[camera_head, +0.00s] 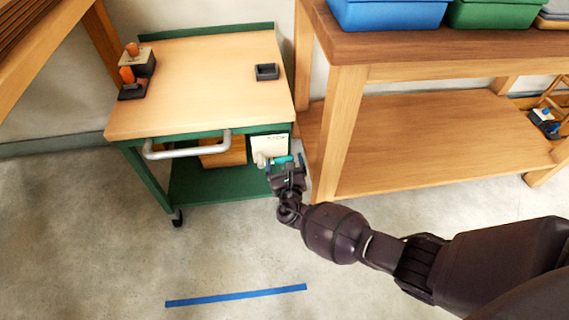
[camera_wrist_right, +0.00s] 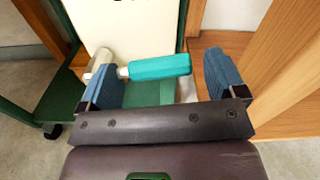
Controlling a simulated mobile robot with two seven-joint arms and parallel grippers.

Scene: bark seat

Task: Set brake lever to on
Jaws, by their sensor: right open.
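The brake lever has a teal handle (camera_head: 282,160) on a short pale rod, beside a white plate with writing (camera_head: 268,144) on the front of the green cart. In the right wrist view the teal handle (camera_wrist_right: 160,67) lies sideways, almost level, with a cream round hub (camera_wrist_right: 103,62) at its left end. My right gripper (camera_head: 285,165) is open at the lever. In the wrist view its blue fingers (camera_wrist_right: 163,78) stand on either side of the handle; I cannot tell whether they touch anything. The writing is too small to read. My left gripper is out of view.
The cart has a wooden top (camera_head: 200,85), a grey front handle (camera_head: 187,148) and a lower shelf with a wooden box (camera_head: 222,155). A wooden workbench (camera_head: 345,130) stands close on the right. A blue strip (camera_head: 235,295) marks open floor in front.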

